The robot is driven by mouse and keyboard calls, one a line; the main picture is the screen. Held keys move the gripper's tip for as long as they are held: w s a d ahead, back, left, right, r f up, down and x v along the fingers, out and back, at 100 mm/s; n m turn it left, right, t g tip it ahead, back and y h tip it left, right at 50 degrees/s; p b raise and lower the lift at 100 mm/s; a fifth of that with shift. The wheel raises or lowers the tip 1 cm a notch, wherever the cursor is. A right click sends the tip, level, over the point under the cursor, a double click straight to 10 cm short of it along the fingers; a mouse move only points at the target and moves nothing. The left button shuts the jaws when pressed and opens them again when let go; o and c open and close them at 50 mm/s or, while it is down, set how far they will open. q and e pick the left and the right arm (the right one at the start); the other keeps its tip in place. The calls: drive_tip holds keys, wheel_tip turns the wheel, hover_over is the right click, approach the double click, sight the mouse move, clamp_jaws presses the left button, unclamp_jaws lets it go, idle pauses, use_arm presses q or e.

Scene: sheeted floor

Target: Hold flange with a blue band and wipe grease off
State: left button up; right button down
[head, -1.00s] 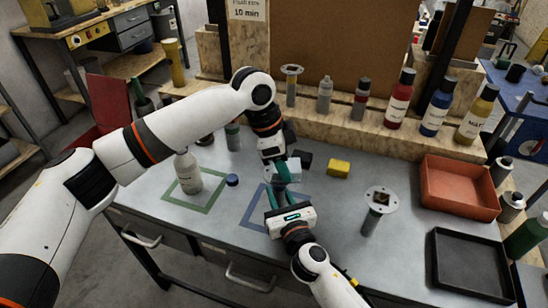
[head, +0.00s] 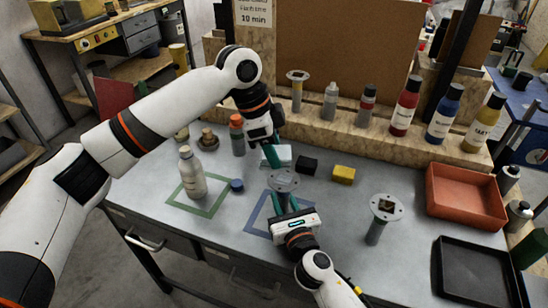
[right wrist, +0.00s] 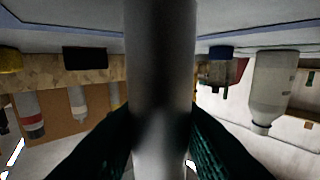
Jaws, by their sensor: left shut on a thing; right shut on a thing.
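My right gripper (head: 285,200) is shut on the grey stem of a flange (head: 283,180), over the blue square outline on the bench. The stem (right wrist: 160,70) fills the middle of the right wrist view between teal fingers. No blue band shows on its visible part. My left gripper (head: 272,156) is shut on a pale, whitish wipe (head: 284,152), just behind the flange disc. I cannot tell whether the wipe touches the disc, or whether grease is on it. Another flange (head: 386,208) stands upright to the right.
A white bottle (head: 191,174) stands in the green square, with a blue cap (head: 237,185) beside it. Black (head: 307,164) and yellow (head: 343,175) blocks lie behind. A red tray (head: 464,192) and black tray (head: 470,272) are at right. Several bottles line the ledge.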

use_arm(q)
drive_tip(key=shift+r, duration=1.75)
use_arm(e)
drive_tip(key=c, duration=1)
unclamp_jaws()
drive_tip(key=shift+c, duration=0.2)
drive_tip(key=v, duration=1.2)
